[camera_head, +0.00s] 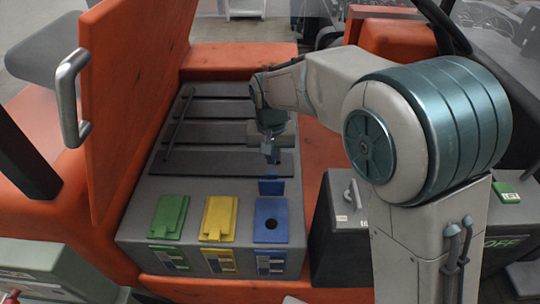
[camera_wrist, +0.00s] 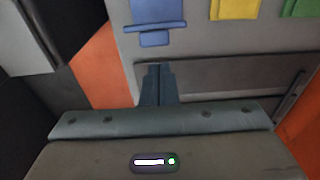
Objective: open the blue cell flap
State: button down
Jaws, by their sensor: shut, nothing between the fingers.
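The blue cell (camera_head: 271,210) is at the right of a row of three cells in the head view. Its dark round opening is uncovered. Its blue flap (camera_head: 271,187) stands up at the cell's far edge, swung clear of the opening. In the wrist view the flap (camera_wrist: 154,26) shows edge-on at the top, in front of the blue plate. My gripper (camera_head: 272,154) is just beyond the flap, apart from it. The wrist view shows its fingers (camera_wrist: 156,72) together and empty.
The yellow cell (camera_head: 219,215) and green cell (camera_head: 170,215) have their flaps lying down. Dark slats (camera_head: 212,137) lie beyond the cells. A raised orange lid (camera_head: 135,90) with a metal handle stands at left. A dark box (camera_head: 340,225) is at right.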

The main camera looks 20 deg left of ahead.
notch_tip(320, 180, up, 11)
jog(key=w+a+p, duration=0.1)
jog(key=w, duration=0.2)
jog(key=d+r+m, duration=0.1)
jog(key=d+r, duration=0.1)
jog(key=d, duration=1)
jog(key=s+d+m+t, duration=0.1)
jog(key=s+d, duration=0.3)
jog(key=d, duration=0.6)
jog(key=s+d+m, duration=0.1)
jog(key=s+d, duration=0.3)
jog(key=d, duration=0.5)
jog(key=s+d+f+m+t, duration=0.1)
jog(key=s+d+f, duration=0.4)
jog(key=s+d, duration=0.1)
jog(key=shift+s+d, duration=0.3)
jog(key=shift+s, duration=0.4)
